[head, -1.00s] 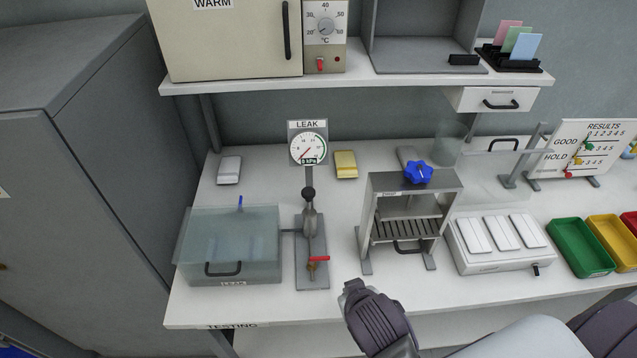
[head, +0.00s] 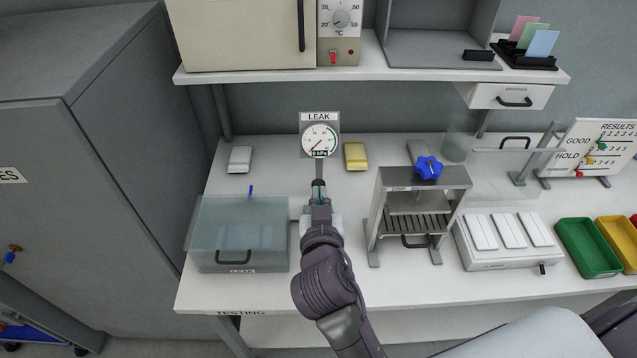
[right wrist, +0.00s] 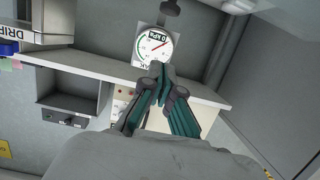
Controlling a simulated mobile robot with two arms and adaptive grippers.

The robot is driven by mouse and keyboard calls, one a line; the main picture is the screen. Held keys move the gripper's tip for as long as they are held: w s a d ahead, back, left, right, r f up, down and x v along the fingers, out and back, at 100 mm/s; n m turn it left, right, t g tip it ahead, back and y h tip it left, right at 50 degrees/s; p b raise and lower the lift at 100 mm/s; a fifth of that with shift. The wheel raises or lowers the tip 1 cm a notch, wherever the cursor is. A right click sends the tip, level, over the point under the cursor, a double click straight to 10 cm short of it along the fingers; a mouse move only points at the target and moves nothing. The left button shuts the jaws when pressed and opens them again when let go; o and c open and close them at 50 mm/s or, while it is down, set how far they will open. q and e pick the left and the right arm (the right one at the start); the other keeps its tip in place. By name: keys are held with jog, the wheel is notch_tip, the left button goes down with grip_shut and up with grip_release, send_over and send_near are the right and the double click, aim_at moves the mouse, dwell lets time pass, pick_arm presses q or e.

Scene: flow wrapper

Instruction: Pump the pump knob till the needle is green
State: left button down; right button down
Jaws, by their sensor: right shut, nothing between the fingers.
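The LEAK gauge (head: 319,139) stands on a post at the back of the bench. Its red needle points to the lower left, away from the green arc on the right, and its display appears to read 0 kPa. It also shows inverted in the right wrist view (right wrist: 148,44). My right gripper (head: 319,186) is shut and empty, in line with the pump just below the gauge. It hides the pump body and most or all of the dark pump knob. I cannot tell whether it touches the knob. My left gripper is not in view.
A clear box (head: 239,230) with a black handle stands left of the pump. A grey frame with a blue knob (head: 428,168) stands to the right. A shelf (head: 375,75) hangs above the bench. A grey cabinet (head: 80,180) borders the left.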

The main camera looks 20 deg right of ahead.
jog(key=p, duration=0.4)
send_over(319, 185)
jog(key=s, duration=0.1)
notch_tip(319, 185, down, 2)
jog(key=f, duration=0.3)
jog(key=shift+s+a, duration=0.2)
jog(key=shift+a, duration=0.05)
jog(key=shift+s+f, duration=0.1)
jog(key=shift+f, duration=0.55)
notch_tip(319, 185, down, 5)
jog(key=b, duration=0.6)
jog(key=shift+f+b, duration=0.15)
jog(key=shift+b, duration=0.25)
